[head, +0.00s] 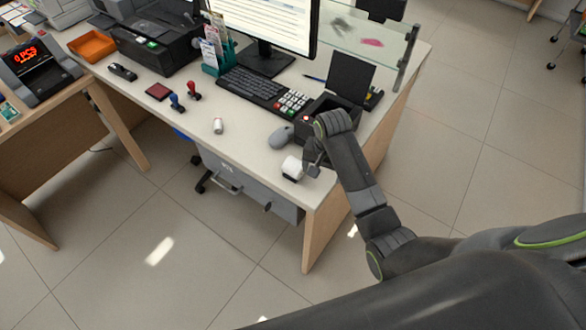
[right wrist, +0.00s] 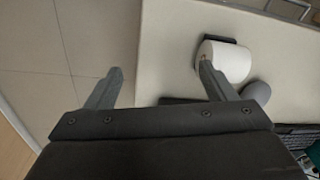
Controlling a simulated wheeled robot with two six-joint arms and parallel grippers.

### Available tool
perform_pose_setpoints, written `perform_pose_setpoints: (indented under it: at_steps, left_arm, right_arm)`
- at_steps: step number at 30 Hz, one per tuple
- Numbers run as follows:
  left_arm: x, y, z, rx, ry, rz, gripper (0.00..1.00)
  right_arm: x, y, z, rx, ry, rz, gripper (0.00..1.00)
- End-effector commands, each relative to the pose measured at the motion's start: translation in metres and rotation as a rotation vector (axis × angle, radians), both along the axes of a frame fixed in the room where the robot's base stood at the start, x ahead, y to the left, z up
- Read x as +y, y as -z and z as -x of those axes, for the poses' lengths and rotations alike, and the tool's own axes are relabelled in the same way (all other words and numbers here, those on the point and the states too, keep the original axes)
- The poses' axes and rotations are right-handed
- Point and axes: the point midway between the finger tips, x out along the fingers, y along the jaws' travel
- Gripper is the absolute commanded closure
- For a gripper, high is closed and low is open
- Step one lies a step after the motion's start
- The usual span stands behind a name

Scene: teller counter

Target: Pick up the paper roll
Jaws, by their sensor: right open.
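A white paper roll (head: 292,167) sits with a small dark piece at the front edge of the counter. It also shows in the right wrist view (right wrist: 228,60), partly covered by one fingertip. A smaller white cylinder (head: 218,126) stands farther left on the counter; I cannot tell whether it is a paper roll too. My right gripper (head: 312,168) is close to the right of the larger roll. In the right wrist view the gripper (right wrist: 160,82) is open, with bare counter between its fingers. Whether a finger touches the roll cannot be told. My left gripper is not in view.
A grey mouse (head: 281,136), a keypad (head: 291,101) and a black device (head: 325,112) stand close behind the roll. The counter (head: 245,150) is clear between the two white items.

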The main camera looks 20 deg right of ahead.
Motion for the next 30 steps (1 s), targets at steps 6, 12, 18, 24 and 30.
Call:
perform_pose_setpoints:
  at_steps: [6,12,18,24,30]
  left_arm:
    - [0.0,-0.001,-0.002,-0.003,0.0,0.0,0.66]
    - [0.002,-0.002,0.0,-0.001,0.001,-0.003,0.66]
    - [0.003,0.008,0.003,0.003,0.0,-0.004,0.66]
    - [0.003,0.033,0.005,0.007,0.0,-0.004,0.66]
    - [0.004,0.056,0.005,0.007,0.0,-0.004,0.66]
  right_arm:
    - [0.032,-0.071,-0.059,0.05,0.142,-0.015,0.23]
    - [0.049,-0.112,-0.081,0.086,0.226,-0.011,0.23]
    - [0.052,-0.11,-0.084,0.095,0.246,-0.007,0.23]
    - [0.052,-0.086,-0.084,0.093,0.244,-0.008,0.23]
    - [0.052,-0.063,-0.084,0.092,0.244,-0.008,0.23]
